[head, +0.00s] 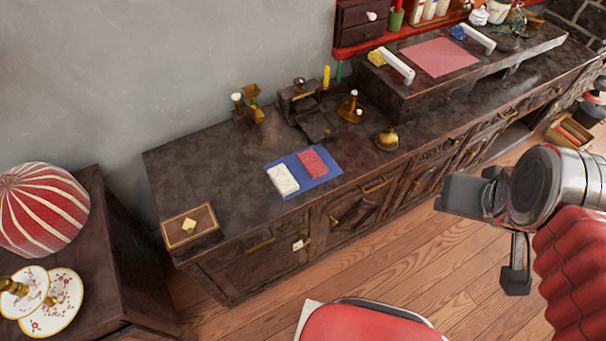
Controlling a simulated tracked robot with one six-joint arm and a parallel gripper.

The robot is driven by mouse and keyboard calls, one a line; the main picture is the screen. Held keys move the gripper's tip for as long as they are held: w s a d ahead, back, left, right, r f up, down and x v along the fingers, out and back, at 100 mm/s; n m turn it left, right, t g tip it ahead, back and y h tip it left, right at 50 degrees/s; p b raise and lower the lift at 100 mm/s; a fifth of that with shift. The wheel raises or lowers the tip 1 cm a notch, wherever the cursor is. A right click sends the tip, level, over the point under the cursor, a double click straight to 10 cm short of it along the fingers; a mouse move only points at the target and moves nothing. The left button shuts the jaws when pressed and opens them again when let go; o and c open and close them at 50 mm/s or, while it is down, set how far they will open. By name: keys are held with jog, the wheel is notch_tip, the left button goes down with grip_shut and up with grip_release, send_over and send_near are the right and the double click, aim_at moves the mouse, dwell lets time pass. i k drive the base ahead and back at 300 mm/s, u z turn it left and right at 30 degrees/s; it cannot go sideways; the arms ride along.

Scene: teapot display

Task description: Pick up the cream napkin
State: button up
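The cream napkin (283,179) lies folded on a blue mat (327,182) on the dark wooden counter. A red napkin (314,163) lies on the same mat, just right of the cream one. My gripper (487,238) is at the right of the head view, over the floor in front of the counter, well apart from the napkins. Its two fingers are spread and nothing shows between them.
A wooden box (190,227) sits at the counter's left end. A brass bell (387,139), a candle holder (351,108) and a dark box-like item (301,100) stand behind and right of the mat. A red seat (368,323) stands below.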

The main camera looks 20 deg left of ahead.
aim_at(286, 184)
jog(key=z, duration=0.25)
jog(key=k, duration=1.3)
jog(key=u, duration=1.65)
jog(key=i, duration=0.95)
jog(key=u, duration=0.05)
